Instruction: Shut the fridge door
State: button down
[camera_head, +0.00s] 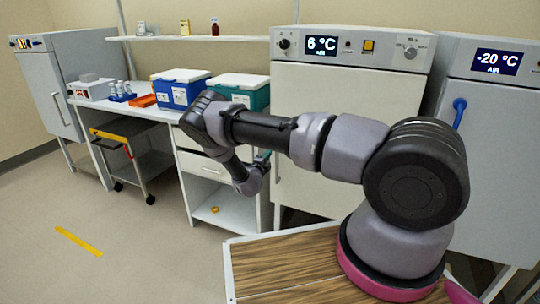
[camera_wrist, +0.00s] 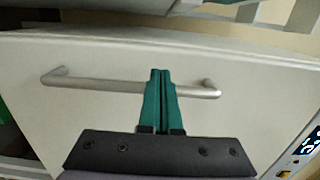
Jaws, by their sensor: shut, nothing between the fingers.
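The fridge (camera_head: 345,95) is the white cabinet with a "6 °C" display, right of centre in the head view. Its pale door lies flush or nearly flush under the control panel; I cannot tell whether a small gap is left. My gripper (camera_head: 265,155) is at the door's left edge, near the upright handle, partly behind my arm. In the wrist view the door (camera_wrist: 110,52) fills most of the picture. The metal bar handle (camera_wrist: 90,83) runs across it. My gripper's teal fingers (camera_wrist: 160,73) are shut together, empty, overlapping the handle; I cannot tell whether they touch it.
A "-20 °C" freezer (camera_head: 490,105) with a blue handle stands to the right. To the left is a bench with a blue box (camera_head: 178,95), a teal box (camera_head: 250,98) and a tube rack (camera_head: 122,96). A cart (camera_head: 140,165) stands below.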

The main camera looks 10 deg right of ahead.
jog(key=v, duration=0.9)
jog(key=w+r+n+g+y, duration=0.1)
jog(key=w+r+g+y, duration=0.15)
jog(key=r, duration=0.55)
jog(key=w+r+n+g+y, duration=0.1)
jog(key=w+r+g+y, duration=0.15)
jog(key=r, duration=0.65)
jog(key=s+d+r+n+g+y, duration=0.1)
jog(key=s+r+n+y, duration=0.4)
jog(key=r, duration=0.7)
jog(key=s+d+r+n+y, duration=0.1)
jog(key=s+r+n+y, duration=0.15)
jog(key=s+r, duration=0.7)
jog(key=s+d+r+n, duration=0.2)
jog(key=s+r+n, duration=0.1)
jog(key=s, duration=0.6)
jog(key=s+d+r+n+g, duration=0.1)
jog(key=s+r+n, duration=0.3)
jog(key=s, duration=0.5)
jog(key=s+d+r+n+g, duration=0.1)
jog(key=s+d+r+n, duration=0.1)
jog(key=s, duration=0.8)
notch_tip(320, 180, up, 2)
jog(key=shift+d+r+n+h, duration=0.1)
jog(key=shift+d+n+h, duration=0.3)
jog(key=shift+n, duration=0.45)
